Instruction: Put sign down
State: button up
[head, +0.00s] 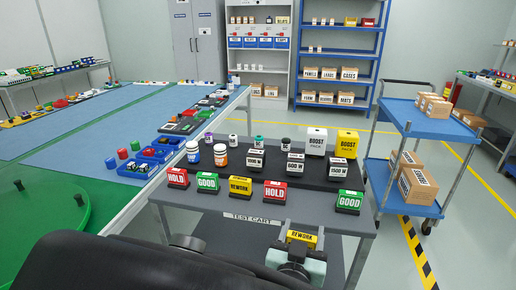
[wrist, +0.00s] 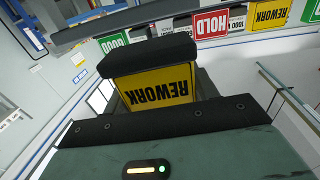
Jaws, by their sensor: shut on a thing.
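My gripper (head: 300,246) is low in front of the test cart (head: 205,209), near its front edge. It is shut on a yellow REWORK sign (head: 302,237) with a black base. In the wrist view the held sign (wrist: 156,88) appears upside down between the jaws, its black base (wrist: 148,50) towards the cart. The jaws hide part of the sign. On the cart's front strip stand a red HOLD sign (head: 177,177), a green GOOD sign (head: 207,182), another yellow REWORK sign (head: 240,187), a second HOLD sign (head: 275,193) and a second GOOD sign (head: 349,202).
Behind the signs, a dark raised mat (head: 318,178) holds weights, bottles and BOOST packs (head: 316,142). A gap lies between the right HOLD and GOOD signs. A blue trolley (head: 421,116) stands right; a green turntable (head: 30,220) lies left.

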jog(key=p+x, duration=0.2)
jog(key=x, duration=1.1)
jog(key=p+x, duration=0.1)
jog(key=x, duration=0.3)
jog(key=shift+w+d+r+p, duration=0.1)
jog(key=shift+w+r+p, duration=0.15)
jog(key=shift+p, duration=0.1)
jog(key=shift+f, duration=0.15)
jog(key=shift+f+b, duration=0.3)
jog(key=shift+b, duration=0.15)
jog(key=o, duration=1)
jog(key=shift+o, duration=0.2)
jog(key=shift+r+p, duration=0.15)
jog(key=shift+p, duration=0.25)
